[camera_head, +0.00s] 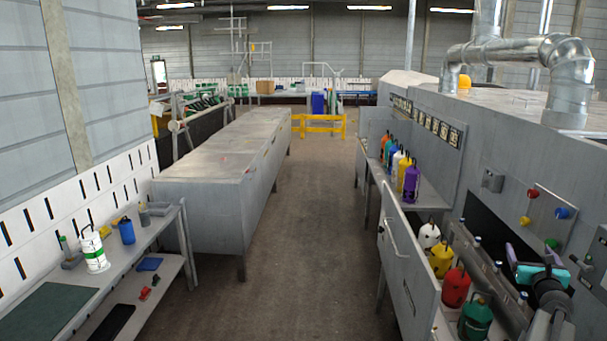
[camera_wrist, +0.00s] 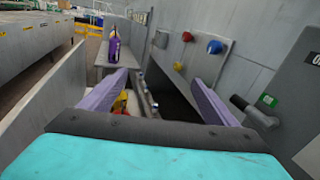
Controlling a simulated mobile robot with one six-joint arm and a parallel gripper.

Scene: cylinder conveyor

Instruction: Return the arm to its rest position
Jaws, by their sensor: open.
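My gripper (camera_head: 537,262) is at the right of the head view, in front of the grey machine and beside its dark opening. In the wrist view my gripper (camera_wrist: 158,92) shows two purple fingers spread wide apart with nothing between them in their grasp. Below and beyond the fingers is the conveyor, with white, yellow, red (camera_head: 455,287) and green (camera_head: 475,318) cylinders in a row. They stand to the left of my gripper, apart from it. A purple cylinder (camera_head: 411,182) stands farther along, and it also shows in the wrist view (camera_wrist: 113,46).
The machine panel carries red, blue (camera_head: 561,212), yellow and green knobs close to my gripper. A metal side panel (camera_head: 407,262) borders the conveyor. A workbench (camera_head: 120,270) with a white-green cylinder (camera_head: 93,250) stands at the left. The central floor aisle (camera_head: 300,220) is clear.

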